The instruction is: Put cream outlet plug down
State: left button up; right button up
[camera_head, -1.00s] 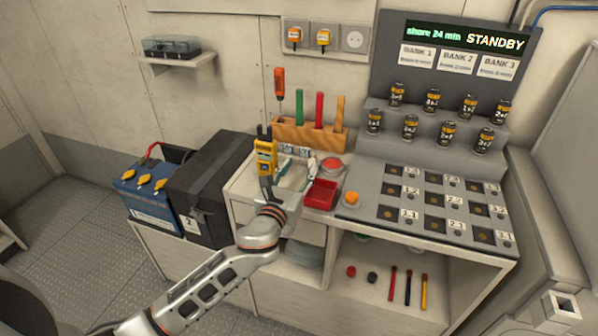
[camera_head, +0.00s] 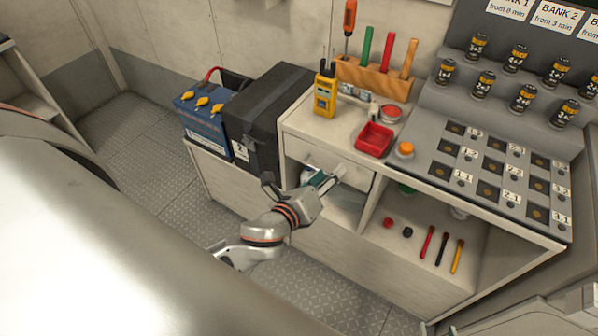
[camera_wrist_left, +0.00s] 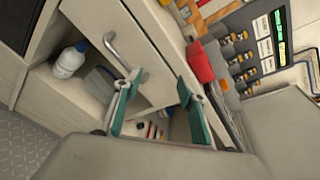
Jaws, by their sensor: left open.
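I cannot pick out a cream outlet plug for certain in any view. A small pale upright piece (camera_head: 373,111) stands on the counter beside the red button, too small to identify. My left gripper (camera_head: 298,184) is open, in front of the cabinet at the drawer front (camera_head: 352,174), below the counter top. In the left wrist view its two teal-padded fingers (camera_wrist_left: 160,105) are spread wide with nothing held between them. The drawer's metal handle (camera_wrist_left: 124,52) shows beyond the fingers. My right gripper is not in view.
On the counter stand a yellow meter (camera_head: 325,95), a red tray (camera_head: 374,139) and an orange button (camera_head: 404,149). A black box (camera_head: 265,118) and blue battery (camera_head: 207,122) stand to the left. A white bottle (camera_wrist_left: 69,61) is on the lower shelf.

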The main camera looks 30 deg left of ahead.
pick_arm(q)
jog(key=s+f+n+g+h, duration=0.1)
jog(key=s+f+n+g, duration=0.3)
jog(key=s+f+n, duration=1.3)
jog(key=n, duration=0.7)
jog(key=shift+a+f+g, duration=0.25)
jog(key=shift+f+g, duration=0.15)
